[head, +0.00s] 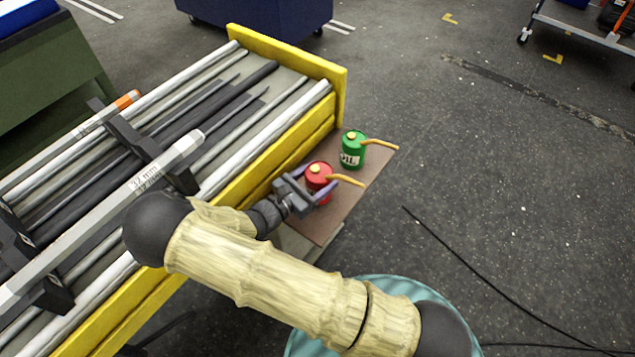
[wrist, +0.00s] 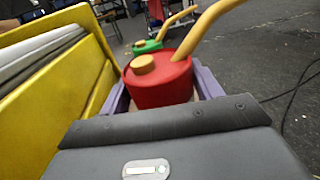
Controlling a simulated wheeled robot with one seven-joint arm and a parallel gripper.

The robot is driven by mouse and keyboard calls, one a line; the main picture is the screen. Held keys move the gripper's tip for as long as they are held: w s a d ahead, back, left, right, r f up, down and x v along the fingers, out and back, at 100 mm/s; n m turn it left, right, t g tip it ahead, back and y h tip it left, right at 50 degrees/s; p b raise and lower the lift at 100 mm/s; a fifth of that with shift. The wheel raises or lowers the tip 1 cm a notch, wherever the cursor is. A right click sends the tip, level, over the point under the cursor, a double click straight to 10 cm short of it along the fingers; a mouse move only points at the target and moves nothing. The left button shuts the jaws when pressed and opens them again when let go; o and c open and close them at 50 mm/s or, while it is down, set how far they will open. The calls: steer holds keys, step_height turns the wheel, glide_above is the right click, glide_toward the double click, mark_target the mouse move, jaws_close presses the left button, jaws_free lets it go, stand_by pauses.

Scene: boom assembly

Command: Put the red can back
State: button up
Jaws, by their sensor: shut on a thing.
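The red can (head: 319,171) is a small oil can with a yellow cap and a yellow-orange spout pointing right. It stands upright at the brown shelf (head: 342,199) beside the yellow-edged rack; I cannot tell whether its base touches the shelf. My gripper (head: 312,189) is shut on the red can, with its purple fingers on either side of the body. In the wrist view the red can (wrist: 160,85) sits between the fingers, its lower part hidden by the gripper body.
A green oil can (head: 353,150) stands just behind the red can on the same shelf. The yellow rack wall (head: 290,128) runs close along the left, with metal bars and tubes inside the rack. A black cable (head: 470,260) lies on the open floor at right.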

steer(key=shift+f, duration=1.1)
steer(key=shift+f, duration=0.2)
steer(key=o, duration=1.1)
steer(key=shift+r, duration=0.1)
steer(key=shift+r, duration=0.2)
steer(key=b+v, duration=0.1)
steer(key=v, duration=1.1)
steer(key=shift+f, duration=0.2)
